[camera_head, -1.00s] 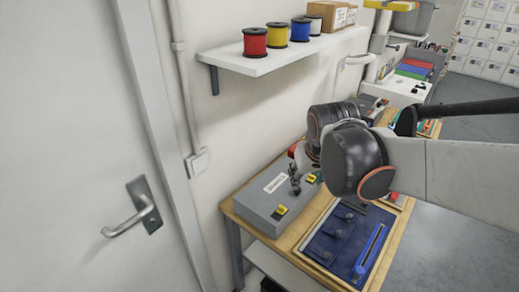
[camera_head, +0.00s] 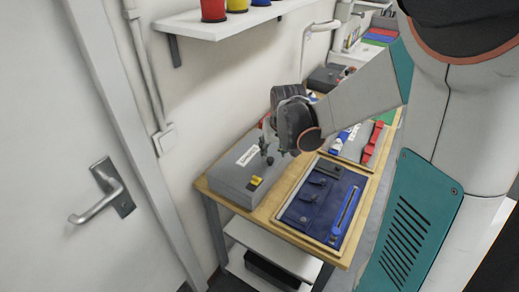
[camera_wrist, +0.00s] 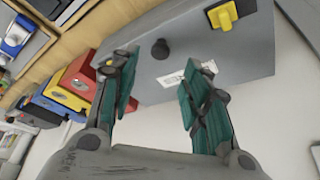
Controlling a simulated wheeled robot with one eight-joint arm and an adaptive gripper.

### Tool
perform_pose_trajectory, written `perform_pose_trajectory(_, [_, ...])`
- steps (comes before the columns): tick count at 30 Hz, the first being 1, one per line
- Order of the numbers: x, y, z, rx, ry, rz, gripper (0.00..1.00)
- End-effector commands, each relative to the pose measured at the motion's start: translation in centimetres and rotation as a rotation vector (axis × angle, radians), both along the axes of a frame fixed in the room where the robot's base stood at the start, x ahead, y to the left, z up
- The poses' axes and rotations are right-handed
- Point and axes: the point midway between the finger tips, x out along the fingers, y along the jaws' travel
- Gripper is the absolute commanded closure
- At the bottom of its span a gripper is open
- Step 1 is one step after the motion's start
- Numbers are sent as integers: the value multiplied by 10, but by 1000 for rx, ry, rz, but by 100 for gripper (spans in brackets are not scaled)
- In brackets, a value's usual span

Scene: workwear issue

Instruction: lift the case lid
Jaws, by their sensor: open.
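The grey case (camera_head: 232,182) lies shut on the wooden bench, against the wall. Its lid carries a white label (camera_head: 248,155) and a small black knob (camera_head: 269,161). A yellow latch (camera_head: 255,182) sits at its front edge. My gripper (camera_head: 266,147) is open and empty above the case, close to the knob. In the wrist view the gripper (camera_wrist: 166,68) has its two fingers apart, with the knob (camera_wrist: 160,49) showing between and beyond them. I cannot tell any contact. The case's far end is partly hidden by my arm in the head view.
A framed tray (camera_head: 283,213) with a dark blue garment and a blue-handled tool lies right of the case. A second tray with red and blue items (camera_head: 368,146) is behind it. Coloured boxes (camera_wrist: 75,80) show beside the case. A shelf (camera_head: 205,27) with spools hangs above.

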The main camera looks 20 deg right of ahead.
Motion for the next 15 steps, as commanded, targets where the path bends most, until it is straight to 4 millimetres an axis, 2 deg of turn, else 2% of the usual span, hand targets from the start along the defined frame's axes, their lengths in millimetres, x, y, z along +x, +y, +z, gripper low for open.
perform_pose_trajectory(1, [4, -1, -13, 0, 0, 0, 57])
perform_pose_trajectory(6, [15, -3, -39, 0, 0, 0, 57])
perform_pose_trajectory(15, [24, -5, -62, 0, 0, 0, 57])
